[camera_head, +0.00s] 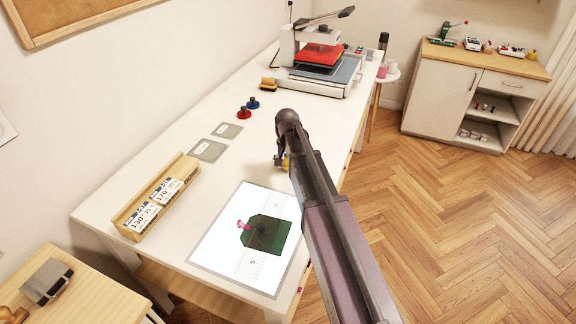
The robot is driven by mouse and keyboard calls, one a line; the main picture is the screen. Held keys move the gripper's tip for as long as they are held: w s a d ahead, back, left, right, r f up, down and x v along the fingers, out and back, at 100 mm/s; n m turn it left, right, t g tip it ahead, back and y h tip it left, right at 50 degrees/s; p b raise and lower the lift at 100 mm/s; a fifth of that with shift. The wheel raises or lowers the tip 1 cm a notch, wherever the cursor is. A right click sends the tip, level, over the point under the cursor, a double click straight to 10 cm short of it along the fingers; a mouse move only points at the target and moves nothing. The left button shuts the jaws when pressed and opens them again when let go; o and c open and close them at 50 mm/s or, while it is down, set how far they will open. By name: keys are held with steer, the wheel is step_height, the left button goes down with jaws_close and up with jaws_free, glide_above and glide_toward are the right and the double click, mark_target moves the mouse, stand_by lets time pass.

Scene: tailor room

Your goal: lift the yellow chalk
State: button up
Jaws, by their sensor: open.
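A small yellow piece (285,163), which looks like the yellow chalk, shows just below my gripper on the white table (240,160). It is small and partly hidden by my arm, so its full shape is not clear. My gripper (281,160) points down at the table beside or around it; I cannot tell whether the fingers touch it. My gripper is open. My dark arm crosses the right part of the table and hides what lies behind it.
A heat press (318,75) stands at the table's far end. Blue (253,104) and red (244,113) knobbed pieces, grey cards (208,150) and a wooden card rack (150,205) lie left of my gripper. A lit panel (215,245) with a green piece (265,233) is nearer.

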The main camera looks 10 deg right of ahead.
steer(key=shift+c, duration=0.2)
steer(key=c, duration=1)
steer(key=shift+r, duration=0.1)
step_height(320, 180, up, 3)
steer(key=p, duration=0.3)
steer(key=shift+r+p, duration=0.2)
steer(key=shift+p, duration=0.1)
steer(key=s, duration=0.5)
steer(key=s+d+r+p, duration=0.1)
steer(key=s, duration=0.4)
steer(key=s+d, duration=0.1)
steer(key=s, duration=0.4)
steer(key=shift+s+d+r, duration=0.2)
steer(key=shift+s, duration=0.2)
